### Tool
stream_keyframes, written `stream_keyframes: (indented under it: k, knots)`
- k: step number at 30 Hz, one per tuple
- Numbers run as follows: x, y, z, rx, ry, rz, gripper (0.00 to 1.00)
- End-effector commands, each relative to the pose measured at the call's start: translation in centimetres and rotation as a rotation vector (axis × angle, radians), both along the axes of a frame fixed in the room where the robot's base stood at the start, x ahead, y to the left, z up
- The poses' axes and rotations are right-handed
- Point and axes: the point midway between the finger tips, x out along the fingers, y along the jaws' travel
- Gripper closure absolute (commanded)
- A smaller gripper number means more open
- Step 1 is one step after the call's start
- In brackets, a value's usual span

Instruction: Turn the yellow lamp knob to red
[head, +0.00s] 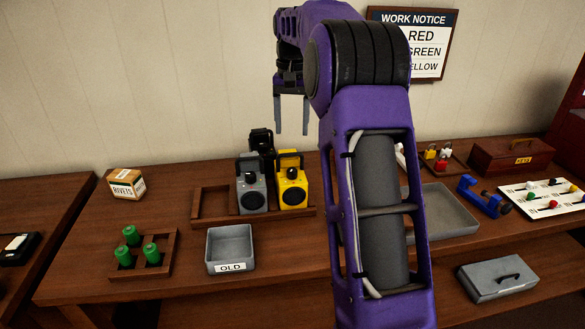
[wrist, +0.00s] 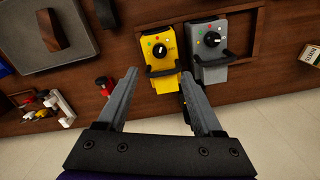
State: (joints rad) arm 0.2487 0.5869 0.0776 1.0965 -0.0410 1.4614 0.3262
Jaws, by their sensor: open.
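The yellow lamp (head: 292,190) stands upright on the table at the right end of a wooden rack. Its black knob (head: 292,174) is on its top face, below a black handle. In the wrist view the yellow lamp (wrist: 158,80) shows the knob (wrist: 159,49) with small coloured dots around it; I cannot tell surely which dot it points at. My gripper (head: 291,116) is open and empty, pointing down above and behind the lamps. In the wrist view my gripper (wrist: 159,75) has its fingers spread to either side of the yellow lamp's handle in the picture, apart from the knob.
A grey lamp (head: 252,196) stands close left of the yellow one, and a black lamp (head: 261,138) behind. The rack (head: 210,204) has free space at left. A grey "OLD" tray (head: 230,245) lies in front. A work notice (head: 425,45) hangs on the wall.

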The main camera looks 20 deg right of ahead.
Motion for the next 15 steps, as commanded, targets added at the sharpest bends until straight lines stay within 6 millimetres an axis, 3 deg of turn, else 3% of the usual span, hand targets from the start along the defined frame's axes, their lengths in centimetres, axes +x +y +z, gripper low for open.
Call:
stream_keyframes:
  k: [1,6,15]
  knots:
    - [-0.1,0.0,-1.5,0.001,0.003,0.0,0.32]
    - [-0.1,0.0,-5.2,0.0,0.004,0.001,0.32]
    - [0.0,0.0,-10.7,-0.001,0.002,0.001,0.32]
